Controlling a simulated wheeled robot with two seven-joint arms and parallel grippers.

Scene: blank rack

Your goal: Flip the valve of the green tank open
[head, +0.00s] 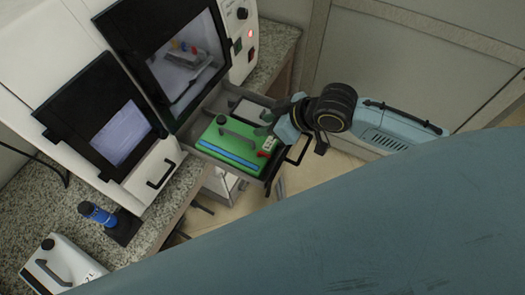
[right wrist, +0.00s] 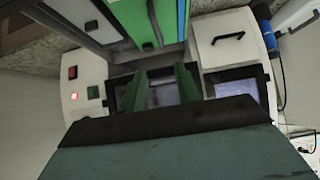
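The green tank (head: 222,152) lies in a pulled-out drawer of the white machine, with a dark handle and a blue strip on top. Its small red valve (head: 263,154) is at the right end, by a white label. My right gripper (head: 266,126) is just above and behind that end, close to the valve; I cannot tell if it touches. In the right wrist view its two fingers (right wrist: 162,90) are apart with nothing between them. The green tank (right wrist: 138,22) shows at the top there; the valve is not clear. My left gripper is not in view.
The white machine (head: 185,140) has dark windows and a lit red light. The drawer's black handle (head: 301,150) sticks out near my right wrist.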

